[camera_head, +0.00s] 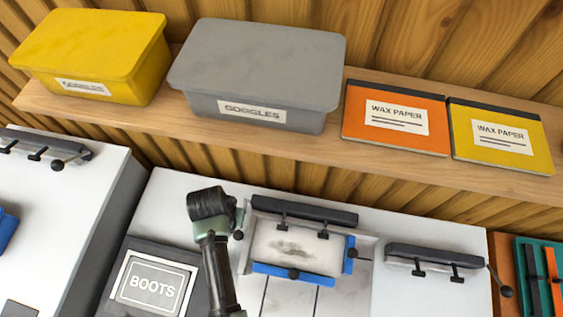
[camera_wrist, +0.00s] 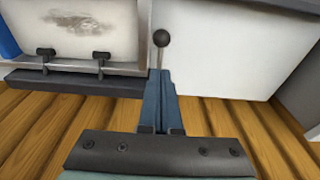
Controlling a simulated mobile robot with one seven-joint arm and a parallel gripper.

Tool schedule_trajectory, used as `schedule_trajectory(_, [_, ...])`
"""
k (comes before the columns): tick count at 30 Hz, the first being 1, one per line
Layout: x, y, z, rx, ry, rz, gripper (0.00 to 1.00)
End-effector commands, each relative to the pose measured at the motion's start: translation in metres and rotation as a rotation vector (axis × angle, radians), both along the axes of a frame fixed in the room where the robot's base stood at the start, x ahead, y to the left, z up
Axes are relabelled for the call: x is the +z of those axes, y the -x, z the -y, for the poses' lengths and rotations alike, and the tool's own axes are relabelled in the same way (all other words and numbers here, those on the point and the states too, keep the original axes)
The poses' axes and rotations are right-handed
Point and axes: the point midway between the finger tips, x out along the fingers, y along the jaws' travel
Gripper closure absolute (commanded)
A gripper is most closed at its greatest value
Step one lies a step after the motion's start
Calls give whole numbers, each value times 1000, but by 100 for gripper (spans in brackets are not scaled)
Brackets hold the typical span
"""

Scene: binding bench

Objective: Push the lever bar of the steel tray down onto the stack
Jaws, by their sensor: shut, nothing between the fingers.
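The steel tray (camera_head: 366,243) sits on the white bench and holds a pale stack (camera_head: 297,249) with a grey smudge, also in the wrist view (camera_wrist: 90,33). Its dark lever bar (camera_head: 305,212) runs along the back edge, with two black feet pointing over the stack; the bar is at left in the wrist view (camera_wrist: 72,83). A round knob (camera_wrist: 160,38) on a thin stem stands beyond the bar's end. My gripper (camera_wrist: 160,72) is shut and empty, its tips close to the stem below the knob. Contact is unclear. The fingers are not clear in the head view.
A second bar with a knob (camera_head: 430,259) is at right, another (camera_head: 45,148) at far left. A BOOTS box (camera_head: 118,268) lies left of my arm. The shelf above holds bins (camera_head: 257,65) and wax paper pads (camera_head: 396,118). White surface right of the knob is clear.

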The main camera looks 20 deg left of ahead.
Motion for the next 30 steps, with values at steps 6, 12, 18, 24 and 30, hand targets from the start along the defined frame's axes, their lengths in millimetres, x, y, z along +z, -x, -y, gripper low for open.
schedule_trajectory(6, [12,0,0,0,0,0,100])
schedule_trajectory(12, [29,0,0,0,0,0,100])
schedule_trajectory(18, [45,0,0,-1,0,0,100])
schedule_trajectory(24, [61,0,0,0,0,0,100])
schedule_trajectory(30, [77,0,0,0,0,0,100])
